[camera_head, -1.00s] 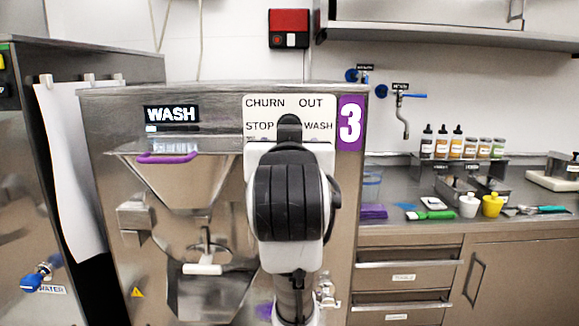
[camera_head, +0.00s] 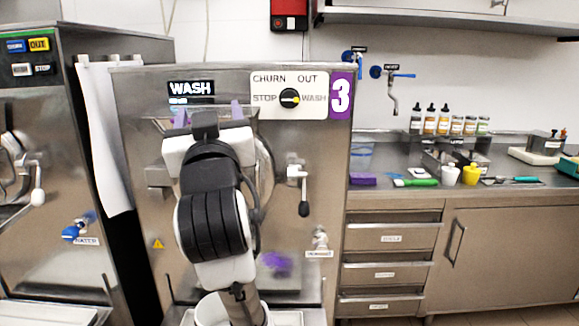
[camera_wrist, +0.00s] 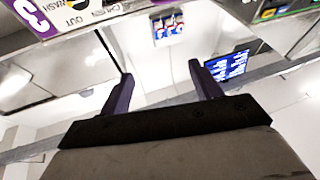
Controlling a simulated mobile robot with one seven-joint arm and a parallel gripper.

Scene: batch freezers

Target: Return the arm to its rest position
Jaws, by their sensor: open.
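My gripper (camera_wrist: 163,88) is open and empty in the wrist view, its two purple fingers spread apart. In the head view my gripper (camera_head: 208,114) points up and away in front of the steel batch freezer marked 3 (camera_head: 330,170). My arm hides part of the freezer's front. The freezer's dial (camera_head: 289,99) is uncovered, its yellow mark toward WASH. The small display (camera_head: 190,88) reads WASH. I cannot tell whether the gripper touches the freezer.
Another freezer (camera_head: 90,45) stands close on the left, with a white sheet (camera_head: 104,140) hanging between. A black-handled lever (camera_head: 303,208) and a tap (camera_head: 319,240) stick out right of my arm. A counter (camera_head: 520,190) with bottles and tools is at right.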

